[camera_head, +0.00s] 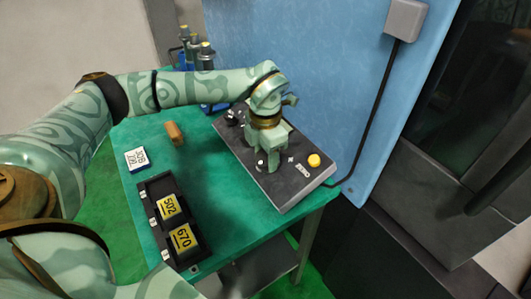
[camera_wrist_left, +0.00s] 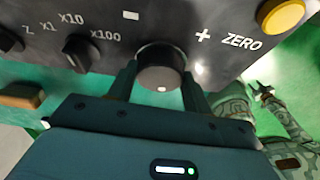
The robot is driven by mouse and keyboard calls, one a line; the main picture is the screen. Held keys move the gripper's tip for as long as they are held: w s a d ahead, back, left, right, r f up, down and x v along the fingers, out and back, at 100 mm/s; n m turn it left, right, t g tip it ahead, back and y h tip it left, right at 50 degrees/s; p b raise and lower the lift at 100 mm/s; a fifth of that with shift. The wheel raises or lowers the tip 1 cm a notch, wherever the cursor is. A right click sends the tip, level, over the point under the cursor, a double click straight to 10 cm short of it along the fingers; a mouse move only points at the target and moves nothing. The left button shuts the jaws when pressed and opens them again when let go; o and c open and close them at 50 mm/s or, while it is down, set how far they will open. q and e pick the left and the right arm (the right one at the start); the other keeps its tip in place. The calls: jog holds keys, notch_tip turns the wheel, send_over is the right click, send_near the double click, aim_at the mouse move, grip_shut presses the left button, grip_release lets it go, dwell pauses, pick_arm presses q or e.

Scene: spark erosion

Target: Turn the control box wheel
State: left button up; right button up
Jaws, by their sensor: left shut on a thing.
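The dark grey control box (camera_head: 285,182) lies on the green table. Its wheel, a round black knob with a white dot (camera_wrist_left: 162,72), is between the two fingers of my left gripper (camera_wrist_left: 161,84). The gripper is shut on the wheel, one finger at each side. In the head view my left gripper (camera_head: 263,163) points down at the box and mostly hides the wheel. My right gripper (camera_wrist_left: 262,90) shows small in the wrist view, away from the box, with its fingers apart.
A yellow button (camera_head: 314,160) is on the box near the wheel; a selector knob (camera_wrist_left: 82,54) is at the other side. A black tray (camera_head: 149,204) with yellow number plates, a white block (camera_head: 137,159) and a brown block (camera_head: 174,133) are on the table. A blue panel (camera_head: 320,70) stands behind.

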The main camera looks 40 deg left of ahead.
pick_arm(q)
jog(key=shift+s+f, duration=0.1)
jog(key=shift+f, duration=0.05)
pick_arm(e)
jog(key=shift+d+r, duration=0.1)
jog(key=shift+d, duration=0.05)
dwell(0.5)
pick_arm(q)
jog(key=shift+n, duration=0.3)
pick_arm(e)
jog(key=shift+w+r, duration=0.1)
